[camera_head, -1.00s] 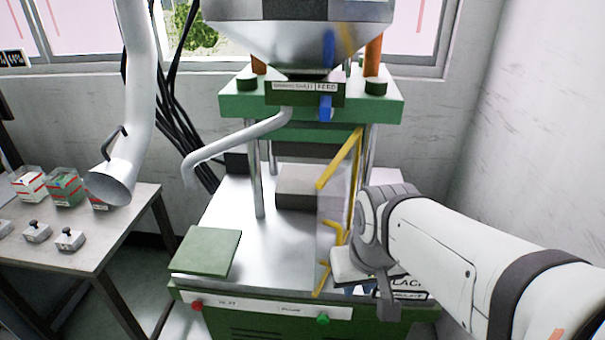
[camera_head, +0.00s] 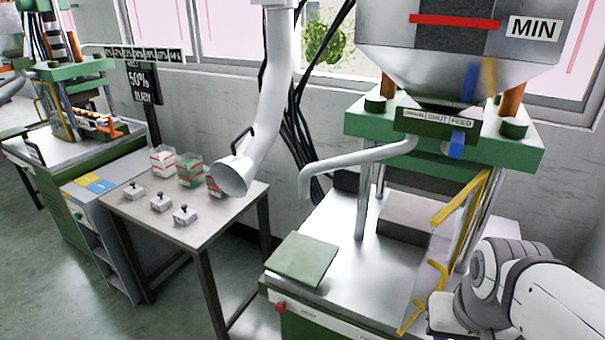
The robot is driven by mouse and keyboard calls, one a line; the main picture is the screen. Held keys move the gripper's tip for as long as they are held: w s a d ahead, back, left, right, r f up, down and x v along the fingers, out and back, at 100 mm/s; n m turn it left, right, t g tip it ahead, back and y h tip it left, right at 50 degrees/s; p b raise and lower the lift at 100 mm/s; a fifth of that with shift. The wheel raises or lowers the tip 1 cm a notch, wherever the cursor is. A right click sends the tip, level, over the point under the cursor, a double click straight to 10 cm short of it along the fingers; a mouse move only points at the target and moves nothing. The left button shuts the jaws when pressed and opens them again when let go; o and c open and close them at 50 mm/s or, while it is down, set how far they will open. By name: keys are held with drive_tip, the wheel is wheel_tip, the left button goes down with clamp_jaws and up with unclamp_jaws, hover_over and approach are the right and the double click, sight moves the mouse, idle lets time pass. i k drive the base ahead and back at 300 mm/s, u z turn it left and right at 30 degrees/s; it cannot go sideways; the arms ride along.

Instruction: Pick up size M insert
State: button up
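Three small grey metal blocks with black knobs, which look like the inserts, stand in a slanting row on the side table (camera_head: 228,232): a far left one (camera_head: 134,191), a middle one (camera_head: 161,202) and a near right one (camera_head: 184,216). No size marking is readable, so I cannot tell which is M. My gripper (camera_head: 445,314) is at the lower right, in front of the green press and far from the blocks. Its fingers are not clear, so its opening cannot be judged.
Clear bins (camera_head: 190,172) with red and green contents stand behind the blocks. A white extraction duct (camera_head: 262,130) hangs over the table's right end. The green press (camera_head: 455,180), with its lever and yellow-edged guard, stands close to my arm. Another green machine (camera_head: 75,150) is far left.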

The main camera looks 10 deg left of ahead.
sight(134, 192)
drive_tip(key=u, duration=2.7)
drive_tip(key=i, duration=3.15)
drive_tip(key=z, duration=0.75)
